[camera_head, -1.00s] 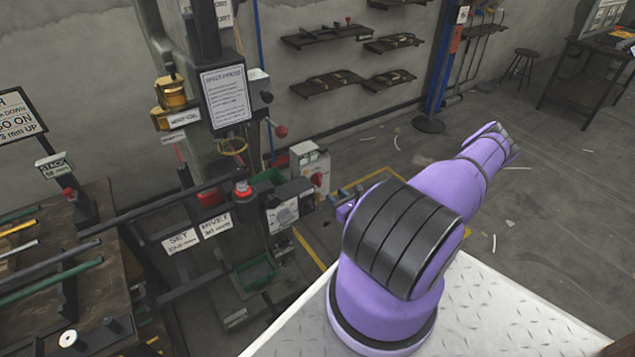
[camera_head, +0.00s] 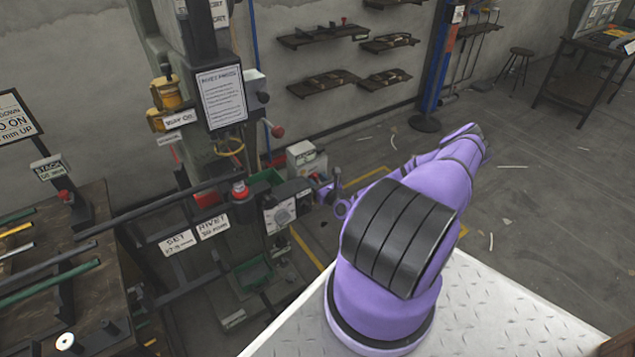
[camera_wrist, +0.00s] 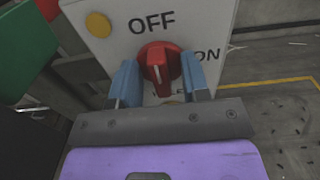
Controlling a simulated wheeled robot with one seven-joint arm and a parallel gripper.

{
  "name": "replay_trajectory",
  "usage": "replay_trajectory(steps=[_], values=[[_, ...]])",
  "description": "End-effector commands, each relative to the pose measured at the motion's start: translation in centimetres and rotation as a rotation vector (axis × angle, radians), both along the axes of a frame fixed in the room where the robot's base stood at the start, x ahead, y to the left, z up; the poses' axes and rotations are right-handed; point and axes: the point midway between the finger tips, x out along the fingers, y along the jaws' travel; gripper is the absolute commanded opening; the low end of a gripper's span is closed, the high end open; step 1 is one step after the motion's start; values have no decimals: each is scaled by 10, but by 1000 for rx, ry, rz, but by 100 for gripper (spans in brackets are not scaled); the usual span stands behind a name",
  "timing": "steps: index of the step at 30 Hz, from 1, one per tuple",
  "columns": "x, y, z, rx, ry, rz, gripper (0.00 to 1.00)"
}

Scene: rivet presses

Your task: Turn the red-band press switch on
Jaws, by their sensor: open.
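In the wrist view a red rotary switch knob (camera_wrist: 158,64) sits on a pale switch box (camera_wrist: 212,22) marked OFF above it and ON to its right. A pale mark on the knob lies roughly upright, in line with OFF. My gripper (camera_wrist: 160,76) is open, with one blue finger on each side of the knob. I cannot tell whether the fingers touch it. In the head view my gripper (camera_head: 330,192) is at the switch box (camera_head: 304,158) beside the press (camera_head: 222,160), and hides the knob. A red-topped part (camera_head: 239,190) shows on the press.
A yellow button (camera_wrist: 98,24) is on the box's upper left. A workbench (camera_head: 90,205) with rods stands at left. The floor at right (camera_head: 530,210) is mostly clear, with a stool (camera_head: 518,65) farther back.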

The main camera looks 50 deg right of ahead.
Motion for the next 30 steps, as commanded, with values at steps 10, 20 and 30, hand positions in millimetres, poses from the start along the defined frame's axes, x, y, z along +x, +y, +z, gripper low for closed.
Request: replay_trajectory(steps=[10, 20, 30], values=[[0, 0, 0, 0, 0, 0, 0], [0, 0, 1, 74, -19, 1, 0], [-1, -2, 0, 334, -80, 0, 0]])
